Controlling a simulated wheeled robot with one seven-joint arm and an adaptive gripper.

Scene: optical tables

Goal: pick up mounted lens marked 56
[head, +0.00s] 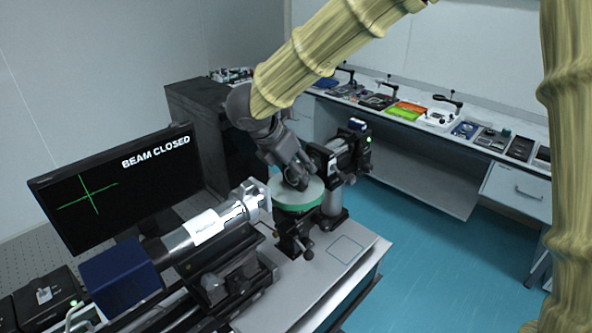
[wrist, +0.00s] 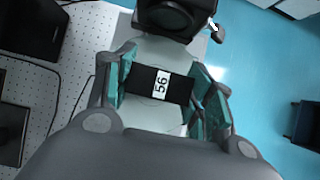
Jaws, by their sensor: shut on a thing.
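The mounted lens marked 56 shows in the wrist view as a black block with a white label (wrist: 161,84), between the two teal-padded fingers of my gripper (wrist: 160,86). My gripper is shut on it. In the head view my gripper (head: 297,176) is over a round pale-green platform (head: 298,196) on the optical setup. The lens itself is hidden there behind the fingers. I cannot tell whether the lens still rests on the platform.
A silver cylinder instrument (head: 205,228) stands left of the platform, and a black device (head: 350,145) close to its right. A monitor (head: 115,185) reading BEAM CLOSED is at the left. A bench (head: 470,205) with several tools runs along the back wall. Blue floor (head: 430,270) is open at right.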

